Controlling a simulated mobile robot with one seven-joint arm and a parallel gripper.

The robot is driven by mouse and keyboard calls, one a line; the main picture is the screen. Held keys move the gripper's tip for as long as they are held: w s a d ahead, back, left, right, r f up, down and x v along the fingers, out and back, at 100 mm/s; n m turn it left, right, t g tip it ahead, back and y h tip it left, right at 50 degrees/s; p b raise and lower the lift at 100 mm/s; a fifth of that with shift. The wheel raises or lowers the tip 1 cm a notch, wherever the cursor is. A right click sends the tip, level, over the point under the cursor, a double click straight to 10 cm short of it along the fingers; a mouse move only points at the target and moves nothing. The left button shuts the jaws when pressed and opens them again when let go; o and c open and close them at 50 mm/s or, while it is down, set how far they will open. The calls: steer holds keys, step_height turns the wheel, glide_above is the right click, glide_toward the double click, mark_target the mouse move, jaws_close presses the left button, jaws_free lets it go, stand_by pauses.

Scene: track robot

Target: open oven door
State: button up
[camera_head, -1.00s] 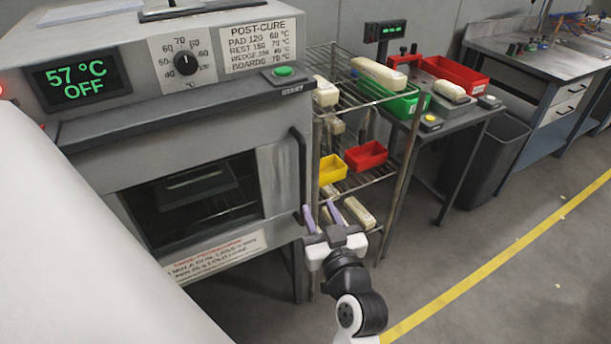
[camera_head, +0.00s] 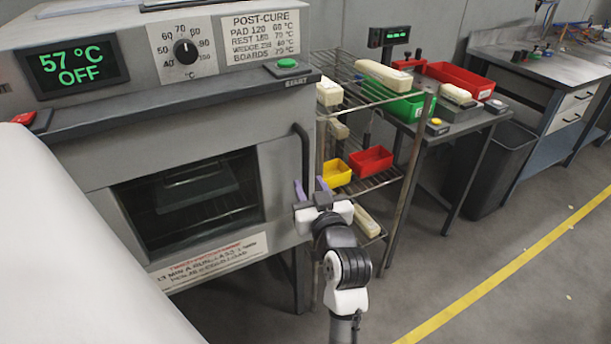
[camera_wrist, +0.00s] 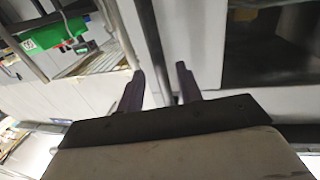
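The grey oven (camera_head: 200,125) stands at the left, and its door (camera_head: 280,180) is shut. A dark window (camera_head: 190,200) shows a rack and a flat item inside. The dark vertical handle (camera_head: 305,150) runs down the door's right side; its lower end is partly hidden by my gripper (camera_head: 311,186). My gripper is open, with its two purple fingers at the lower part of the handle. In the wrist view, the handle (camera_wrist: 154,45) runs between the spread fingertips (camera_wrist: 160,82); I cannot tell whether they touch it.
A wire rack (camera_head: 350,95) with yellow (camera_head: 335,171) and red bins (camera_head: 370,160) stands close right of the oven. Beyond it are a bench with a green bin (camera_head: 405,108) and a dark waste bin (camera_head: 490,170). The floor (camera_head: 480,260) at the front right is clear.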

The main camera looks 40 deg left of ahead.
mark_target(307, 180)
steer(key=shift+p+x, duration=0.35)
steer(key=shift+x, duration=1.65)
steer(key=shift+c, duration=0.5)
jaws_close()
